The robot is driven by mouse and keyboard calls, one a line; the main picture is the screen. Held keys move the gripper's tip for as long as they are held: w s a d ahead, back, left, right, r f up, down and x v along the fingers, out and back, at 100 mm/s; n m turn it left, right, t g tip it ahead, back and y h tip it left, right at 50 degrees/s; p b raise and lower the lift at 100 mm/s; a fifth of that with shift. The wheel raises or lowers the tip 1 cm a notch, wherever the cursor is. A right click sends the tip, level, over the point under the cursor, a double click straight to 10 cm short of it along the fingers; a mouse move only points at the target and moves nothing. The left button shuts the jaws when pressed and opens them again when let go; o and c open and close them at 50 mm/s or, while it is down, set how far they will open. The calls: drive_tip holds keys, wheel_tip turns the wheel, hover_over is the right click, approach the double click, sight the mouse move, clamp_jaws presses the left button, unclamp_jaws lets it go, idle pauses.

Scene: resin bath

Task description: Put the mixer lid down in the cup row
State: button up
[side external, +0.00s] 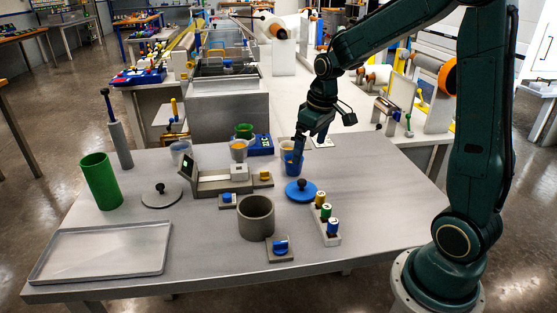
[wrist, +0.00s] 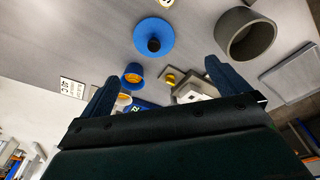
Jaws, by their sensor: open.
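Two round lids with black knobs lie on the grey table. A blue lid (side external: 300,191) lies right of centre and also shows in the wrist view (wrist: 166,29). A grey lid (side external: 161,196) lies at the left. The frames do not settle which is the mixer lid. Cups stand along the back: a clear cup (side external: 181,150), a green cup (side external: 244,130), a white cup (side external: 286,145) and a blue cup with orange contents (wrist: 132,71). My gripper (side external: 300,152) is open and empty, close to the blue cup and behind the blue lid. Its fingers (wrist: 163,90) frame the cups.
A grey pot (side external: 256,217) stands open at the front centre. A rack of vials (side external: 328,228) is to its right. A grey tray (side external: 103,251) and a green cylinder (side external: 101,181) are at left. A scale (side external: 214,182) is mid-table. The right front is clear.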

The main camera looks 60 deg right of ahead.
drive_tip(key=s+a+r+t, duration=0.1)
drive_tip(key=s+a+r, duration=0.4)
drive_tip(key=s, duration=0.4)
drive_tip(key=s+a+r+t, duration=0.2)
drive_tip(key=s+a+r, duration=0.3)
drive_tip(key=s+a, duration=0.2)
drive_tip(key=s, duration=0.2)
drive_tip(key=shift+s+a+t, duration=0.25)
drive_tip(key=shift+s+t, duration=0.05)
